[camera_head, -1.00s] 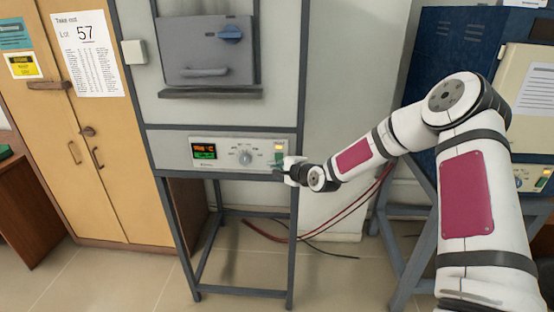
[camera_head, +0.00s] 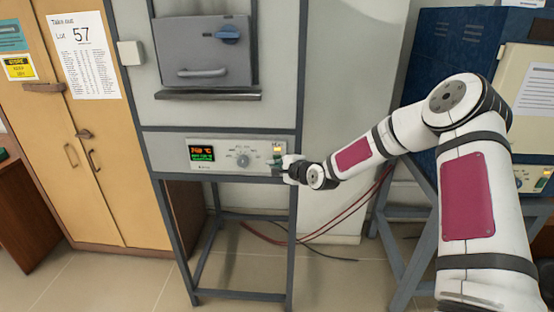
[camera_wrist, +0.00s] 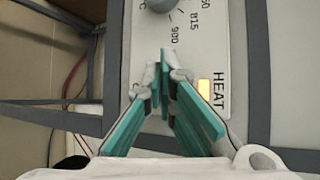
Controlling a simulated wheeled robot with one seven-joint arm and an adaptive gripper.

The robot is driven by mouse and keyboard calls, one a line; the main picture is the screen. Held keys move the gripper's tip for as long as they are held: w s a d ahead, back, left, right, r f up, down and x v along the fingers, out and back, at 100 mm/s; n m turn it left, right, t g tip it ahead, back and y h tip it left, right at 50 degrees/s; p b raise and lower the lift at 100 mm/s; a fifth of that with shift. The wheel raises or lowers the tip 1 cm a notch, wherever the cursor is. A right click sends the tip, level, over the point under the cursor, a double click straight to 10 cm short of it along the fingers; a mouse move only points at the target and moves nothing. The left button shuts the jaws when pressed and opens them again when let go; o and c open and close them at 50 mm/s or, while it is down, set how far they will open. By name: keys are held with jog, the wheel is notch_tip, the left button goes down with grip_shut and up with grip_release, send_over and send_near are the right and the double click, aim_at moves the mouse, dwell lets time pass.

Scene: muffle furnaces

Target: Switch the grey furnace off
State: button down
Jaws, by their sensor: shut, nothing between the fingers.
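The grey furnace (camera_head: 128,85) stands in the middle of the head view, with its door shut. In the wrist view my gripper (camera_wrist: 165,60) is shut and empty over the panel, beside the yellow lamp (camera_wrist: 203,90) and the HEAT label. The fingers hide what lies beneath; contact cannot be told.
A blue furnace (camera_head: 440,55) stands to the right, behind my arm. A wooden cabinet (camera_head: 115,190) stands on the left. Red and black cables (camera_head: 320,232) run behind and beside the grey furnace's open stand (camera_head: 240,292).

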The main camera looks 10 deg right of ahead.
jog(key=shift+w, duration=0.15)
dwell(0.6)
jog(key=shift+w+d+r, duration=0.1)
jog(key=shift+w+d, duration=0.05)
jog(key=shift+w, duration=0.15)
jog(key=shift+w+d+b, duration=0.1)
jog(key=shift+w+b, duration=0.2)
jog(key=shift+b, duration=0.1)
dwell(0.5)
jog(key=shift+s, duration=0.1)
jog(key=shift+s+a+p, duration=0.25)
jog(key=shift+s+p, duration=0.3)
jog(key=shift+s, duration=0.1)
jog(key=shift+s+a+f+p, duration=0.15)
jog(key=shift+s+a+p, duration=0.1)
jog(key=shift+s+p, duration=0.4)
jog(key=shift+s+a+f+p, duration=0.1)
jog(key=shift+s+a+p, duration=0.2)
jog(key=shift+s, duration=0.6)
jog(key=shift+s+a+f+p, duration=0.2)
jog(key=shift+s+p, duration=0.35)
jog(key=shift+s, duration=0.25)
jog(key=shift+r, duration=0.1)
